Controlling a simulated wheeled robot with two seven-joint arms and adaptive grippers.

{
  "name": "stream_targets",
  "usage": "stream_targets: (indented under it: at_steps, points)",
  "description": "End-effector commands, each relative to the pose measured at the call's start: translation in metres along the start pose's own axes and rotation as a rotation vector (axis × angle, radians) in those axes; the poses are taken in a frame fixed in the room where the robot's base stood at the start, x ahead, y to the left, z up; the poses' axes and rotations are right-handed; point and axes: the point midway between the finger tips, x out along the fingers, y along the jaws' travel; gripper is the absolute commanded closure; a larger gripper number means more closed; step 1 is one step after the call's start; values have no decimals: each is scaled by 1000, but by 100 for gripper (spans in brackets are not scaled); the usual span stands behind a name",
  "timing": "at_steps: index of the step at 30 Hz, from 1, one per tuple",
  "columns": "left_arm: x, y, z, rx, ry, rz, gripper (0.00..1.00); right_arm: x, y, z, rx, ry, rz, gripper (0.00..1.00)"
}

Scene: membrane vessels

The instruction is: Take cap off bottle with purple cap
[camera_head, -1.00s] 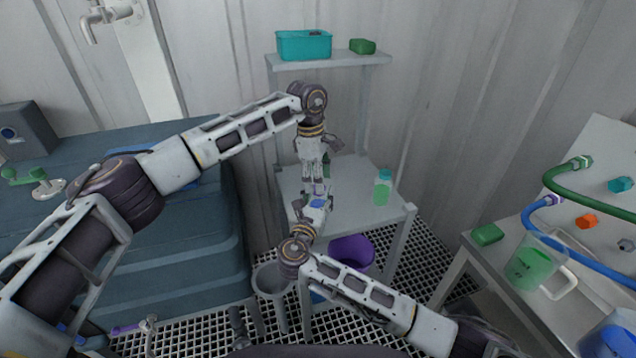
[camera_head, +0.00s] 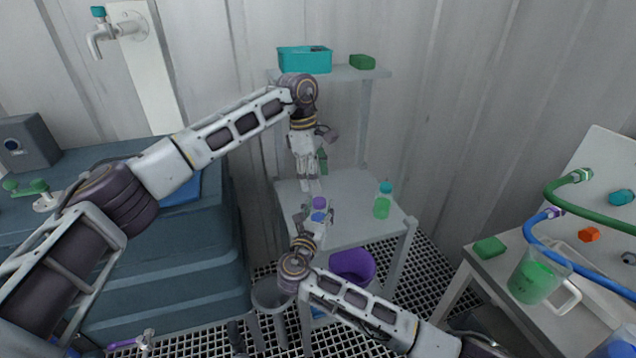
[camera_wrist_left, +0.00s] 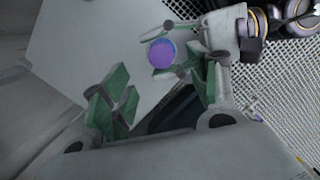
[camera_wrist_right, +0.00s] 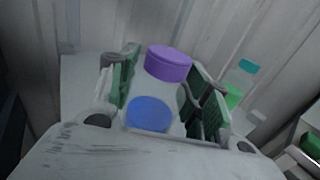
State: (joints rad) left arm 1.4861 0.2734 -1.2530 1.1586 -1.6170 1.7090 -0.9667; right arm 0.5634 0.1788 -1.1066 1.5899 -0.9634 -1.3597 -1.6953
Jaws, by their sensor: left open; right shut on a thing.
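The bottle has a purple cap (camera_head: 319,202) seated on its top and shows blue on its body (camera_wrist_right: 148,115). The cap also shows in the left wrist view (camera_wrist_left: 162,53) and in the right wrist view (camera_wrist_right: 169,63). My right gripper (camera_head: 318,216) is shut around the bottle's body below the cap, with the bottle upright at the small table. My left gripper (camera_head: 311,186) is open and empty, above the cap and apart from it. In the left wrist view its green-padded fingers (camera_wrist_left: 160,95) are spread, with the cap beyond them.
A bottle with a teal cap and green liquid (camera_head: 383,201) stands on the grey table (camera_head: 355,225) to the right. A shelf above holds a teal bin (camera_head: 304,61) and a green block (camera_head: 362,62). A purple bucket (camera_head: 352,266) is below.

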Motion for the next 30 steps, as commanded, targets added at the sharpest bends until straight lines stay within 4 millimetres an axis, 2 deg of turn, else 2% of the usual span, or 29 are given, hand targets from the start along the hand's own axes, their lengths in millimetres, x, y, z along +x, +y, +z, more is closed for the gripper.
stream_targets:
  at_steps: [6,12,23,30]
  points:
    - [-33,0,-11,-2,-64,1,40,0,0,0,0,1,0,100]
    - [-47,-1,-15,2,-93,2,40,0,0,0,0,0,0,100]
    - [-47,-1,-16,2,-94,2,40,0,0,0,0,0,0,100]
    - [-38,-1,-15,2,-94,1,40,0,0,0,0,0,0,100]
